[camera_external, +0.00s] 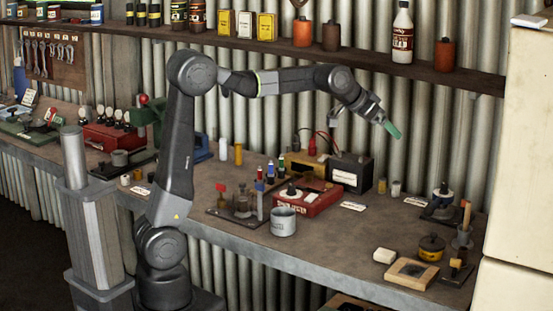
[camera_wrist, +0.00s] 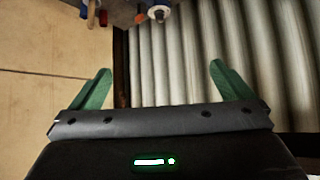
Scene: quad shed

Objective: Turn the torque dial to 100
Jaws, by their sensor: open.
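My gripper (camera_external: 391,130) is raised well above the bench, apart from both devices. In the wrist view my gripper's green fingers (camera_wrist: 160,68) are spread wide with nothing between them. Neither device is clearly recognisable in the wrist view.
A meter box (camera_external: 351,173) stands behind the red box. A grey tin (camera_external: 284,222) is in front of it. A wooden frame (camera_external: 411,273) and a yellow-black pot (camera_external: 431,247) are at the front right. A shelf (camera_external: 345,58) with bottles runs behind the arm. A pale cabinet (camera_external: 525,170) closes the right side.

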